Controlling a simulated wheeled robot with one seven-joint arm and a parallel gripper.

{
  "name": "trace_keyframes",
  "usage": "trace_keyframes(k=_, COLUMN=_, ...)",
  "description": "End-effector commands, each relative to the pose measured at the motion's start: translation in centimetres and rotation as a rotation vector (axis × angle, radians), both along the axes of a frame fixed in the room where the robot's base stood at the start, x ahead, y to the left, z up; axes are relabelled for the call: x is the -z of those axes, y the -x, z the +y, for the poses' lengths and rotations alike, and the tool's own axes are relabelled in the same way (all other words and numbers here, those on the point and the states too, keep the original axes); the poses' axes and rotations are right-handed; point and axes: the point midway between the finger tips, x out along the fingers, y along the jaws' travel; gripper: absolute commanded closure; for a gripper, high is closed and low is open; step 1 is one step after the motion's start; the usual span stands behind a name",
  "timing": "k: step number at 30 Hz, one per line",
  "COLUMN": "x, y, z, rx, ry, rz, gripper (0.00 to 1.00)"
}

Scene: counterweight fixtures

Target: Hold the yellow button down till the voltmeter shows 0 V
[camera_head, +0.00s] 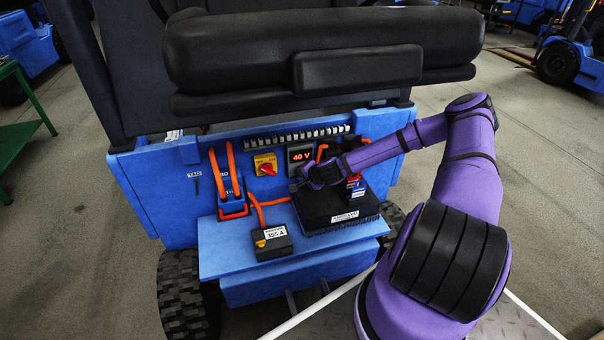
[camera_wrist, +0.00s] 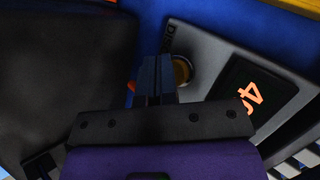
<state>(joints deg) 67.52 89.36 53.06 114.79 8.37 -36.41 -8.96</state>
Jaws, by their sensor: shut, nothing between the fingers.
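The voltmeter (camera_head: 301,154) is a small dark display on the blue truck's rear panel, and it reads 40 V in orange. Its display (camera_wrist: 259,98) also shows in part in the wrist view, on a grey plate. The yellow button (camera_wrist: 182,69) sits on that plate in a dark round ring, partly covered by my fingers. My gripper (camera_wrist: 156,68) is shut and empty, with its fingertips at the button's left side in the picture. I cannot tell whether they touch it. In the head view my gripper (camera_head: 296,185) is just below the voltmeter, and the button is hidden.
A red rotary switch on a yellow plate (camera_head: 265,164) is left of the voltmeter. A black box (camera_head: 340,214) lies below my gripper. A small 355 A meter (camera_head: 271,241) sits on the blue ledge (camera_head: 225,258). Orange cables (camera_head: 218,175) hang at the left. A black seat (camera_head: 330,45) overhangs above.

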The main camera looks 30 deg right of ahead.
Motion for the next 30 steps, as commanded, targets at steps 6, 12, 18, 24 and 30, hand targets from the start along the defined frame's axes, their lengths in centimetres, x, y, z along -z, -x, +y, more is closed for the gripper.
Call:
trace_keyframes(k=6, x=0.00, y=-0.22, z=-0.08, rx=0.000, ry=0.000, rz=0.000, gripper=1.00)
trace_keyframes(k=12, x=0.01, y=-0.42, z=-0.15, rx=-0.001, ry=0.001, rz=0.000, gripper=1.00)
trace_keyframes(k=18, x=0.01, y=-0.63, z=-0.22, rx=-0.001, ry=0.001, rz=0.000, gripper=1.00)
trace_keyframes(k=24, x=0.01, y=-0.83, z=-0.25, rx=-0.001, ry=0.001, rz=0.000, gripper=1.00)
trace_keyframes(k=30, x=0.00, y=-0.86, z=-0.26, rx=-0.001, ry=0.001, rz=0.000, gripper=1.00)
